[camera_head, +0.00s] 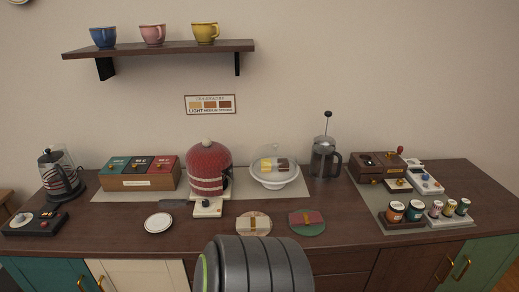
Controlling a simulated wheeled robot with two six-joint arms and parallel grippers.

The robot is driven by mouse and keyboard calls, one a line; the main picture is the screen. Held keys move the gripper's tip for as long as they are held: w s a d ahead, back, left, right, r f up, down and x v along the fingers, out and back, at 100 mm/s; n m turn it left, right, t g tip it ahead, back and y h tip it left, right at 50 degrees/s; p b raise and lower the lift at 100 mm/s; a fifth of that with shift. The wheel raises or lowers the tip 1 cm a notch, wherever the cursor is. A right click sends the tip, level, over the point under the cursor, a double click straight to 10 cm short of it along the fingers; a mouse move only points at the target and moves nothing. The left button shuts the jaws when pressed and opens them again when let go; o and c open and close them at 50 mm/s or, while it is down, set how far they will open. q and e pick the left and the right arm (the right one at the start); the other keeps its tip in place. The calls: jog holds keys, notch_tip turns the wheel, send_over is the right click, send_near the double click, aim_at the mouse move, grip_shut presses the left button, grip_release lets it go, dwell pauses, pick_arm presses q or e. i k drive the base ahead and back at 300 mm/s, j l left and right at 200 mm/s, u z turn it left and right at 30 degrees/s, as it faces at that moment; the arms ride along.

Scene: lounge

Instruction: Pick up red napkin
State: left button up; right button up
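A folded red napkin (305,217) with a tan band lies on a round green mat (309,231) near the counter's front edge, right of centre. To its left, a pale folded napkin (253,224) with a similar band lies on a beige round mat. Neither my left gripper nor my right gripper is in view. A dark grey ribbed part, which looks like my own body, rises at the bottom centre just in front of the mats.
A white plate (158,223), a red knitted cosy (208,168), a glass-domed cake stand (274,183) and a French press (325,158) stand nearby on the brown counter (347,237). Small jars (396,211) stand at the right. Bare counter lies between the red napkin and the jars.

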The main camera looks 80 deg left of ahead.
aim_at(304, 218)
jog(key=u, duration=2.2)
